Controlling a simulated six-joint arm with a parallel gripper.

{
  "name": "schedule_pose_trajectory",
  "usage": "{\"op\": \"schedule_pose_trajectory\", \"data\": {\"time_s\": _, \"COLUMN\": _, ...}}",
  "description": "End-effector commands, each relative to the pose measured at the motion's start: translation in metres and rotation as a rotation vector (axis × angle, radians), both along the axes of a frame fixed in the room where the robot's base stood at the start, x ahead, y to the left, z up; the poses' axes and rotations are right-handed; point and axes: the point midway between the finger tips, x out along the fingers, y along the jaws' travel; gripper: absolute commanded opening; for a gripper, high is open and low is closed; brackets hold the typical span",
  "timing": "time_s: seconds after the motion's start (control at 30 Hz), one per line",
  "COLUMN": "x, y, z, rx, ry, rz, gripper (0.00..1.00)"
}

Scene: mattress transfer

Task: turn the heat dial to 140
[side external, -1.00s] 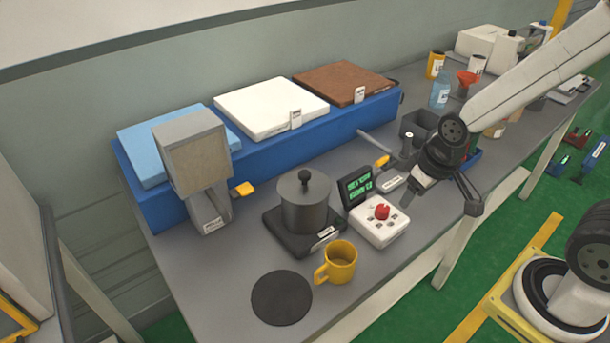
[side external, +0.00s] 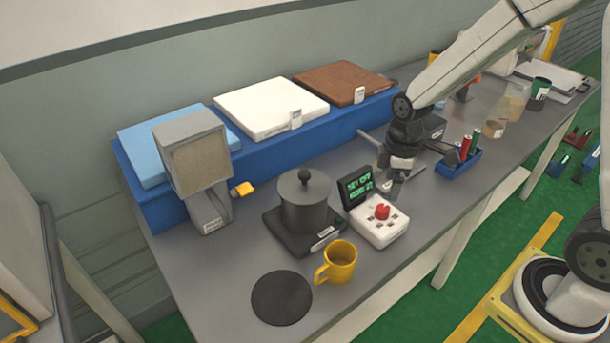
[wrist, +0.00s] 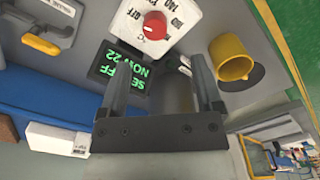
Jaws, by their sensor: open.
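The red heat dial (side external: 382,212) sits on a white control box (side external: 370,232), beside the dark plate under the grey lidded pot (side external: 303,208). A black display (side external: 357,187) with green text stands behind the box; in the wrist view the display (wrist: 121,68) reads "SET OFF" and "NOW 22". My gripper (side external: 390,180) is open and empty, above and just behind the control box, apart from the dial. In the wrist view the dial (wrist: 155,25) lies beyond the fingertips of my gripper (wrist: 158,58), with printed marks, including 140, partly visible around it.
A yellow mug (side external: 341,264) and a black round mat (side external: 281,297) lie in front of the pot. A blue bin (side external: 458,166) with red and green items stands right of my gripper. A blue block (side external: 290,147) with coloured pads runs along the back.

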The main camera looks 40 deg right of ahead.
Motion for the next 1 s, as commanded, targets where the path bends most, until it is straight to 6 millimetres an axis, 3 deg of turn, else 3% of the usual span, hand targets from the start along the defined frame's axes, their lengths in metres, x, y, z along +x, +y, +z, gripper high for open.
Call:
{"op": "schedule_pose_trajectory", "data": {"time_s": 0.23, "x": 0.011, "y": -0.004, "z": -0.007, "rx": 0.008, "ry": 0.042, "rz": 0.163, "gripper": 0.83}}
{"op": "schedule_pose_trajectory", "data": {"time_s": 0.67, "x": 0.012, "y": -0.004, "z": -0.013, "rx": 0.010, "ry": 0.046, "rz": 0.182, "gripper": 0.83}}
{"op": "schedule_pose_trajectory", "data": {"time_s": 1.0, "x": 0.011, "y": -0.003, "z": -0.043, "rx": 0.011, "ry": 0.048, "rz": 0.181, "gripper": 0.83}}
